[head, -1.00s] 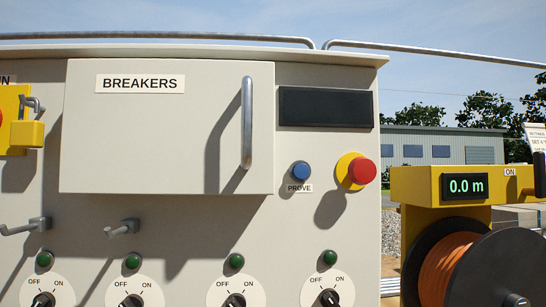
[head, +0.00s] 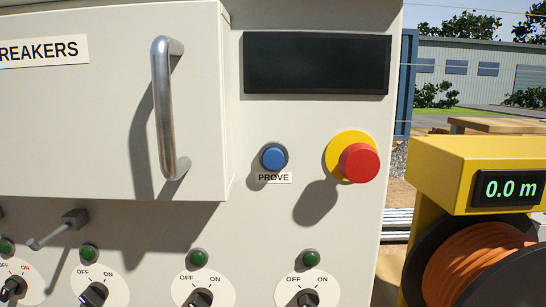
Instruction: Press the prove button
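The blue prove button (head: 273,158) sits in a dark ring on the cream panel, with a PROVE label (head: 273,177) just under it. It is right of the breakers door and below a blank dark display (head: 316,63). Nothing touches it or covers it. My gripper is not in the head view.
A red mushroom button (head: 359,163) on a yellow disc sticks out right of the prove button. The breakers door (head: 90,120) with its metal handle (head: 166,108) stands proud at left. Rotary switches (head: 202,298) line the bottom. A yellow cable reel unit (head: 475,165) stands at right.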

